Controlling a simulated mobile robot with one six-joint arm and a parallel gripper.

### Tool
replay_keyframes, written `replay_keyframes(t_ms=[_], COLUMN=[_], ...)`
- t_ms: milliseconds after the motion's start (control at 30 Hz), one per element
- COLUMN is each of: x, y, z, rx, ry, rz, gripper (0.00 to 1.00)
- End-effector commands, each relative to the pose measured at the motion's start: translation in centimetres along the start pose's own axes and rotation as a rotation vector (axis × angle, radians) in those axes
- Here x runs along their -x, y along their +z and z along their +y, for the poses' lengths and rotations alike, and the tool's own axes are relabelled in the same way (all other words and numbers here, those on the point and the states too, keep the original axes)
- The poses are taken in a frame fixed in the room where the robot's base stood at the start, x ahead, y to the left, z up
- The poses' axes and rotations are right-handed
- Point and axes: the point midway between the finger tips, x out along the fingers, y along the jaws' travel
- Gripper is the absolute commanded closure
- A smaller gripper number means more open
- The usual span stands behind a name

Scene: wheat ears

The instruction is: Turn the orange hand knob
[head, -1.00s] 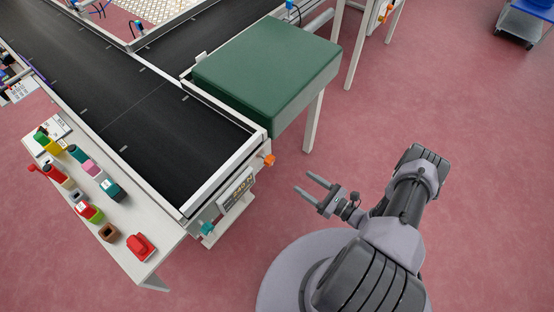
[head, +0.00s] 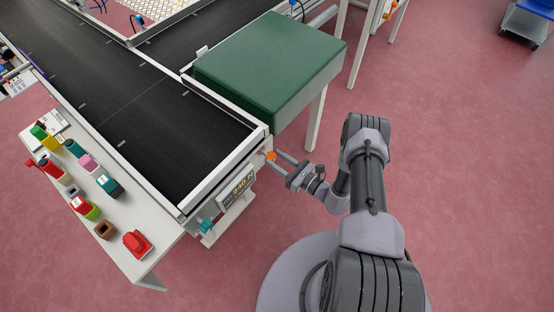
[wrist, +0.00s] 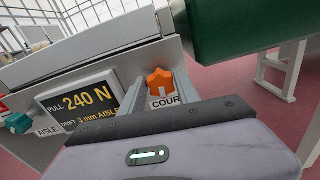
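The orange hand knob (head: 270,155) sits at the end corner of the black conveyor's frame. In the wrist view the knob (wrist: 159,82) is lobed, with a label reading "COUR" just below it. My gripper (head: 277,161) reaches it from the right. Its two grey fingers (wrist: 162,88) stand one on each side of the knob and look open, with the knob between their tips. Whether either finger touches the knob cannot be told. A display (wrist: 82,102) left of the knob reads "PULL 240 N" and "DRIFT 3 mm AISLE".
A teal knob (wrist: 18,122) labelled "AISLE" is further left on the same end. A green block (head: 265,65) stands close above the orange knob. A side table (head: 75,205) with several coloured items is at the left.

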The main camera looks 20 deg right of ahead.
Motion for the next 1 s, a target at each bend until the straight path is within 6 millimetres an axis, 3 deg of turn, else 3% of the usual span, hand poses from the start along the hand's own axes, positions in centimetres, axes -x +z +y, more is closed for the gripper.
replay_keyframes(t_ms=[33,167,200,567,1000], x=[0.01,0.02,0.02,0.04,0.05], y=[-0.01,-0.02,-0.02,-0.21,-0.35], z=[0.00,0.01,0.01,-0.05,-0.32], rx=[0.000,0.000,0.000,-0.088,-0.432], ry=[0.000,0.000,0.000,0.001,0.001], rz=[0.000,0.000,0.000,0.001,0.001], gripper=[0.73,0.99,1.00,1.00,1.00])
